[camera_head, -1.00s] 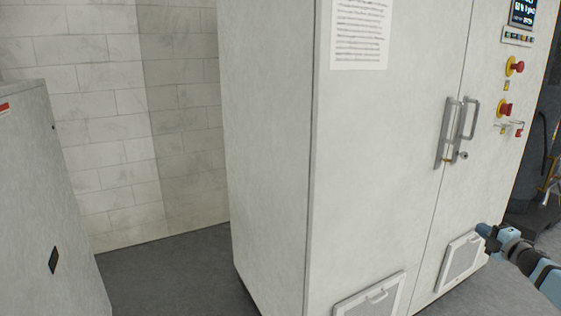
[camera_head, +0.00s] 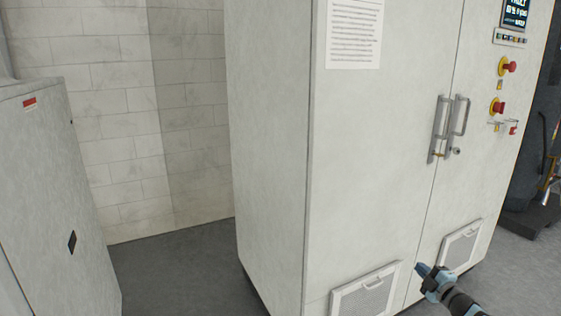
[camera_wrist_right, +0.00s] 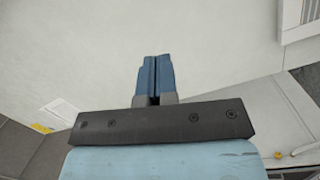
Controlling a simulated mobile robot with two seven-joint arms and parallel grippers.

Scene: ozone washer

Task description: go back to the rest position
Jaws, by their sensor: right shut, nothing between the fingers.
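My right gripper (camera_head: 422,270) is at the lower right of the head view, in front of the lower part of the tall grey-white cabinet (camera_head: 375,170). Its blue fingers are together and hold nothing. In the right wrist view the two fingers (camera_wrist_right: 155,75) lie side by side, pointing at a pale surface. I cannot tell how far they are from it. My left gripper is in neither view.
The cabinet has two door handles (camera_head: 448,130), red stop buttons (camera_head: 498,106), a lit display (camera_head: 514,13) and low vents (camera_head: 366,292). A smaller grey cabinet (camera_head: 45,190) stands at the left. Grey floor (camera_head: 180,270) is free between them, before a block wall (camera_head: 120,120).

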